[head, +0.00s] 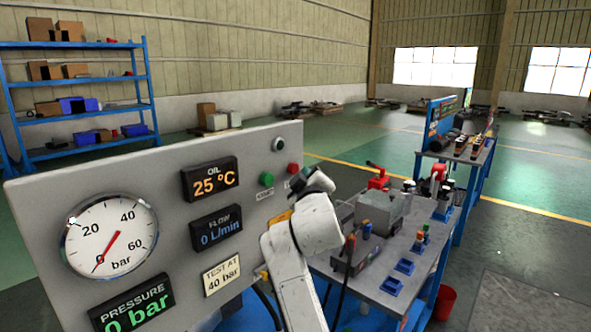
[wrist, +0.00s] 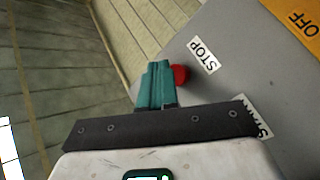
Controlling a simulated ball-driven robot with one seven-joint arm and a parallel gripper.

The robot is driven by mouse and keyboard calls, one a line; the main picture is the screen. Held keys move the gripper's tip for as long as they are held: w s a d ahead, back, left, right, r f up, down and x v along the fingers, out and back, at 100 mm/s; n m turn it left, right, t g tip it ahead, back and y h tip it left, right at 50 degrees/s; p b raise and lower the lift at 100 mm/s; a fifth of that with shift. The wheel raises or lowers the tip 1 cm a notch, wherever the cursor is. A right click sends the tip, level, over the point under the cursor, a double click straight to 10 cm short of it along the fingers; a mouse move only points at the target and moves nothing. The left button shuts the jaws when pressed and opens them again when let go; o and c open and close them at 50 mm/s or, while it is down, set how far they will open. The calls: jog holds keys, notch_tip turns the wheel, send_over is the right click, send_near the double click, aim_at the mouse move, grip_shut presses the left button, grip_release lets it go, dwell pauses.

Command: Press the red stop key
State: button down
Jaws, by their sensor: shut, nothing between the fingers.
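The red stop key (head: 293,168) sits near the upper right edge of the grey panel (head: 110,165). In the wrist view the red key (wrist: 180,75) shows beside my fingers, close to a white STOP label (wrist: 204,55). My gripper (wrist: 158,66) is shut and empty, its teal fingers together just left of the key. I cannot tell whether they touch it. In the head view my gripper (head: 299,181) is just below and right of the key, largely hidden by my wrist.
A green key (head: 267,179) is left of the red one. Displays read oil 25 °C, flow 0 L/min, pressure 0 bar; the gauge (head: 111,236) needle is at 0. A bench (head: 395,290) with tools stands right of the panel. A yellow OFF plate (wrist: 295,18) is nearby.

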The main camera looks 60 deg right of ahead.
jog(key=shift+s, duration=0.15)
jog(key=s+p, duration=0.1)
jog(key=s, duration=0.1)
jog(key=s+a+p, duration=0.1)
jog(key=s, duration=0.1)
jog(key=shift+s+a, duration=0.1)
jog(key=shift+s, duration=0.2)
dwell(0.8)
jog(key=w+a+f+g+y, duration=0.1)
jog(key=a+f+y, duration=0.4)
jog(key=a+f, duration=0.5)
jog(key=a+f+g+y, duration=0.1)
jog(key=a+f+y, duration=0.4)
jog(key=f, duration=0.9)
jog(key=s+a+f+n+g+y, duration=0.1)
jog(key=s+a+f+g+y, duration=0.5)
jog(key=s+a+f, duration=0.9)
jog(key=s+a, duration=0.1)
jog(key=a, duration=0.3)
jog(key=shift+s+f+n+g, duration=0.3)
jog(key=shift+s+f, duration=0.05)
jog(key=c, duration=1.9)
grip_release()
